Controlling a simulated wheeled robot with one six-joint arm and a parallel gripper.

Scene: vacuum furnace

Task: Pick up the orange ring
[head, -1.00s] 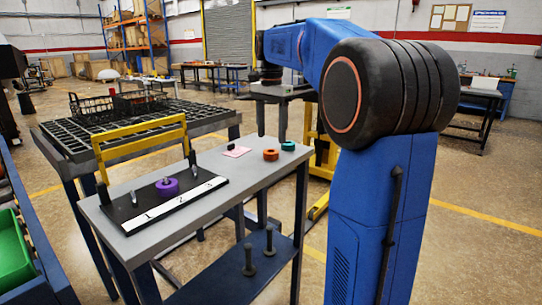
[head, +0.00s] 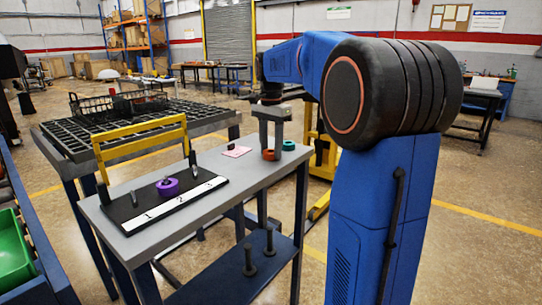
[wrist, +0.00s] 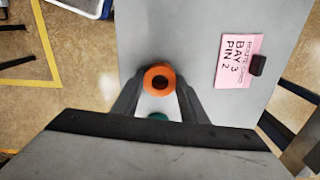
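The orange ring (head: 268,156) lies on the grey workbench (head: 232,178) near its right end. In the wrist view the orange ring (wrist: 160,68) sits between the fingertips, its dark centre hole facing the camera. My gripper (head: 271,148) points straight down over it, one finger on each side. In the wrist view my gripper (wrist: 160,82) is open around the ring; any small gap to the ring is hard to judge. A teal ring (head: 288,145) lies just to the right, partly hidden in the wrist view.
A pink card (wrist: 240,60) reads "BAY 3 PIN 2", held by a dark block (wrist: 258,65). A black pin board (head: 130,209) with a numbered white strip carries a purple ring (head: 167,187) on its middle pin. A yellow frame (head: 140,145) stands behind the board.

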